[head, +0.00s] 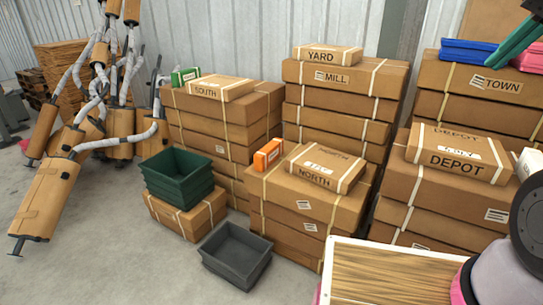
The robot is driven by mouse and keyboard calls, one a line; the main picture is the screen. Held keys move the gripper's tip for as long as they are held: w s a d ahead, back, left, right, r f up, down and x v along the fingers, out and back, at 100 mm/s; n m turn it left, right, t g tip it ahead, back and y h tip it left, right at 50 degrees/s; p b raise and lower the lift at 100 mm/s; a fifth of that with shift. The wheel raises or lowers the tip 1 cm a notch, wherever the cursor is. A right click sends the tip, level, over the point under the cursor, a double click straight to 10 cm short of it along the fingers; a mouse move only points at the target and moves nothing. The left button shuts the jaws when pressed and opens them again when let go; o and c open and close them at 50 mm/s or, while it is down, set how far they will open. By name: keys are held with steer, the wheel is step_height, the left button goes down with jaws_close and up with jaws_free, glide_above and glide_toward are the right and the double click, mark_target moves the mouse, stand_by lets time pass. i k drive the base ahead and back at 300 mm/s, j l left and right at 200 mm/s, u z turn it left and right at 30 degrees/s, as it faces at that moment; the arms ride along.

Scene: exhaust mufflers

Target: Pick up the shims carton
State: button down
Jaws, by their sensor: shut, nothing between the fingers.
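Three small cartons show, and I cannot read which one is the shims carton. An orange carton (268,154) sits on the middle-front stack, left of the carton marked NORTH. A green carton (185,76) stands on the back-left stack behind the carton marked SOUTH. A white and orange carton (527,163) stands at the right, beside the carton marked DEPOT, partly hidden by my arm. My gripper (513,48) is at the top right, its teal fingers together and empty, apart from all three cartons. Part of it is cut off by the picture's edge.
Tall box stacks marked MILL (333,77) and TOWN (490,84) stand behind. Blue trays (465,52) lie on the TOWN stack. Green bins (178,178) and a grey bin (236,254) stand in front. Mufflers (47,198) crowd the left. The front-left floor is clear.

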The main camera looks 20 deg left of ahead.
mark_target(263, 158)
steer(key=i+j+u, duration=0.3)
steer(key=i, duration=0.35)
steer(key=i+u, duration=0.3)
steer(key=i, duration=0.35)
